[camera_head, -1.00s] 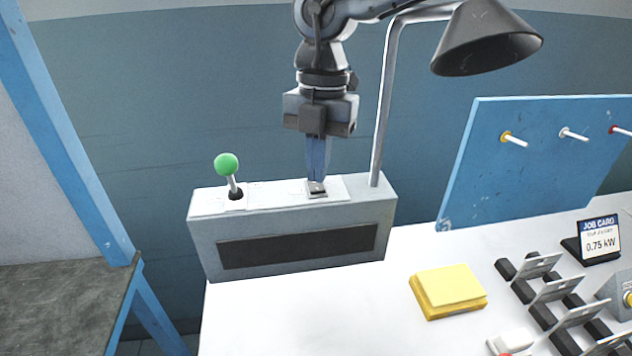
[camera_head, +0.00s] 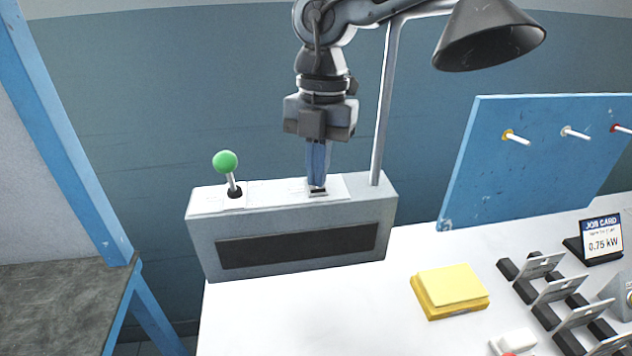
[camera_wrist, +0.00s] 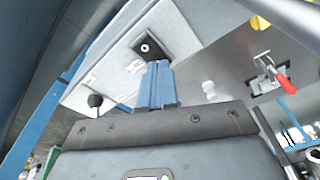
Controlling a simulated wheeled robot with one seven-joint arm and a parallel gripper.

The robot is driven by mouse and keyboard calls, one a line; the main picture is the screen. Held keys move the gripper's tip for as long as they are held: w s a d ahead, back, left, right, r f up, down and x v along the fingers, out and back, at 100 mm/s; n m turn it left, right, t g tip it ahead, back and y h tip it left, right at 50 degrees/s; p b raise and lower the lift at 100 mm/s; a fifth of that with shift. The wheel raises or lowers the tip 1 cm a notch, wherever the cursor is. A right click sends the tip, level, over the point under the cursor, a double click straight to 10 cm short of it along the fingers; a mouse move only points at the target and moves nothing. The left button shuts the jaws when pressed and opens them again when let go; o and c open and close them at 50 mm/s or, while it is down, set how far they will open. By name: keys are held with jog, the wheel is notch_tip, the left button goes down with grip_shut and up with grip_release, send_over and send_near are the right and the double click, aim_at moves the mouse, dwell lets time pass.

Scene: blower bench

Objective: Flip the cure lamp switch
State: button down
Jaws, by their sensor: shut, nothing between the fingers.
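The cure lamp's grey box (camera_head: 290,222) stands on the white bench, with a thin post and a dark cone shade (camera_head: 488,38) at upper right. A small switch (camera_head: 318,193) sits on a white plate on the box top, left of the post. My gripper (camera_head: 317,186) points straight down, its blue fingers shut together. The fingertips are at the switch and partly cover it; I cannot tell whether they touch it. A dark part with a reddish patch shows at their front. In the wrist view the shut blue fingers (camera_wrist: 158,68) show from behind; the switch is not clear there.
A green-knobbed lever (camera_head: 226,164) rises from the box top, left of the switch. The lamp post (camera_head: 385,110) stands close to the right of my gripper. A yellow block (camera_head: 449,290) and a blue peg panel (camera_head: 540,160) are farther right.

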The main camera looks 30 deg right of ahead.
jog(key=shift+f, duration=0.3)
jog(key=shift+r+p, duration=1.75)
jog(key=shift+r, duration=1.8)
